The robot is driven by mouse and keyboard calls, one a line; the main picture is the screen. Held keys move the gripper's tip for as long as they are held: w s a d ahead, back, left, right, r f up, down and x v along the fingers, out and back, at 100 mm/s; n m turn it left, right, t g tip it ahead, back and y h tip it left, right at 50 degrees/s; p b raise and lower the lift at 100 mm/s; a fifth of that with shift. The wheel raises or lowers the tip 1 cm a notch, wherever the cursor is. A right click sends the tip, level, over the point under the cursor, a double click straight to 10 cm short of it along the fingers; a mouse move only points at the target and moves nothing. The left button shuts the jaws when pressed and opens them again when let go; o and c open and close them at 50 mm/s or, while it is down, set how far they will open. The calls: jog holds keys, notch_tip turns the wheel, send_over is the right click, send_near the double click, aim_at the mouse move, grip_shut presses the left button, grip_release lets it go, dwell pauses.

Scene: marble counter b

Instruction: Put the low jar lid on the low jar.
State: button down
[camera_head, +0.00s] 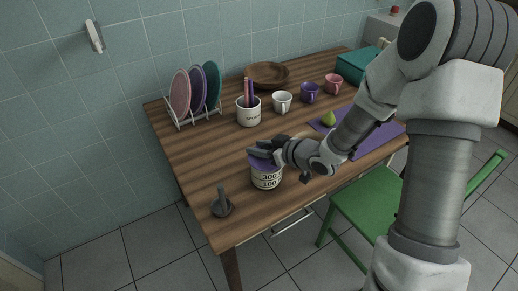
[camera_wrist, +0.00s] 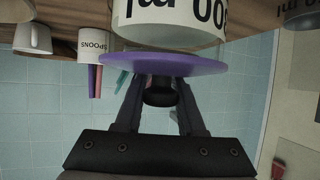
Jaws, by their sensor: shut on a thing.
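The low jar lid (camera_wrist: 165,64) is a flat purple disc with a dark knob; in the head view the lid (camera_head: 260,162) is at the jar's mouth. My gripper (camera_wrist: 160,95) is shut on the knob; in the head view it is just above the jar. The lid looks roughly level, very close to the rim. I cannot tell whether it is fully seated.
A dark grey upright-handled item (camera_head: 221,206) stands left of the jar near the table edge. Behind are a spoons pot (camera_head: 248,113), a white mug (camera_head: 282,103), a plate rack (camera_head: 194,119) and a wooden bowl (camera_head: 268,75). A green chair (camera_head: 368,210) stands in front.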

jog(key=shift+r, duration=0.1)
jog(key=shift+f, duration=0.2)
jog(key=c, duration=0.5)
grip_release()
jog(key=shift+r, duration=0.15)
